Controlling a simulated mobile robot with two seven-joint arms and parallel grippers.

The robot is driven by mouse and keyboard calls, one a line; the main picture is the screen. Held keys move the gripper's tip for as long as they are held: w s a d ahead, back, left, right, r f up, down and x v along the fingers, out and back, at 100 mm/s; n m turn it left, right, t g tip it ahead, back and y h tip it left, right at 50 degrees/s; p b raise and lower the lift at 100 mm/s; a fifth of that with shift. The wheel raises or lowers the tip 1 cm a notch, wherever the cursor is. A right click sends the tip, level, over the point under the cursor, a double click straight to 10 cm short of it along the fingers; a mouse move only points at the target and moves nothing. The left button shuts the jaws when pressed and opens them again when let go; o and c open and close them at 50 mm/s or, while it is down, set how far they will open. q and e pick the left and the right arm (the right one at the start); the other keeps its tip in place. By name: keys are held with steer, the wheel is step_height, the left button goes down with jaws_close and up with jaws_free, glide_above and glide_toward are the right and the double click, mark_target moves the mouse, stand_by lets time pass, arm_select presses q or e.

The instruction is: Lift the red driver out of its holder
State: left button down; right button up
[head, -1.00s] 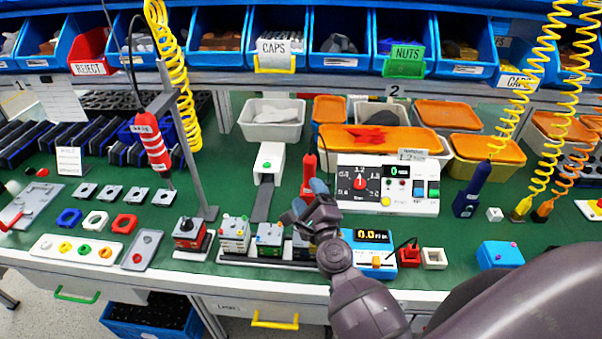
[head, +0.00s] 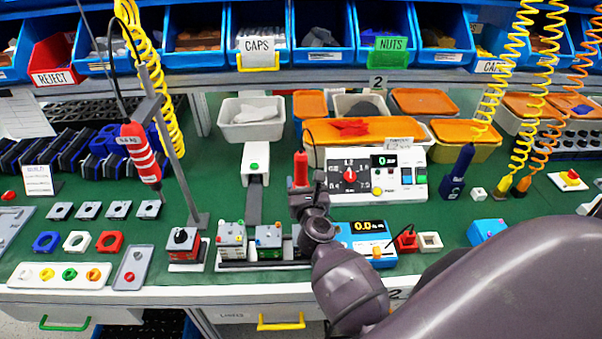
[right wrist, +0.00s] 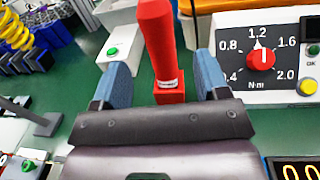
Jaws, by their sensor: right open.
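The red driver (head: 300,168) stands upright on the green bench, left of the torque dial panel. In the right wrist view the red driver (right wrist: 160,40) rises from a square red holder (right wrist: 169,93) with a white label band just above it. My right gripper (right wrist: 162,78) is open, with one blue finger on each side of the driver and visible gaps to it. In the head view my right gripper (head: 306,192) covers the driver's lower part and the holder. My left gripper is not in view.
The panel with a red dial (head: 352,174) is close on the right. A blue digital box (head: 368,240) and small coloured blocks (head: 268,236) stand near my arm. A white dispenser (head: 256,163) is on the left. Another red driver (head: 141,153) hangs at the left.

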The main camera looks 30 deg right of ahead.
mark_target(302, 169)
steer(key=shift+x, duration=3.3)
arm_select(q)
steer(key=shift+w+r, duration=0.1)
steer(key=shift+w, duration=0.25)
arm_select(e)
steer(key=shift+r, duration=0.1)
jaws_close()
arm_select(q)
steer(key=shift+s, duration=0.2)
arm_select(e)
steer(key=shift+r, duration=0.15)
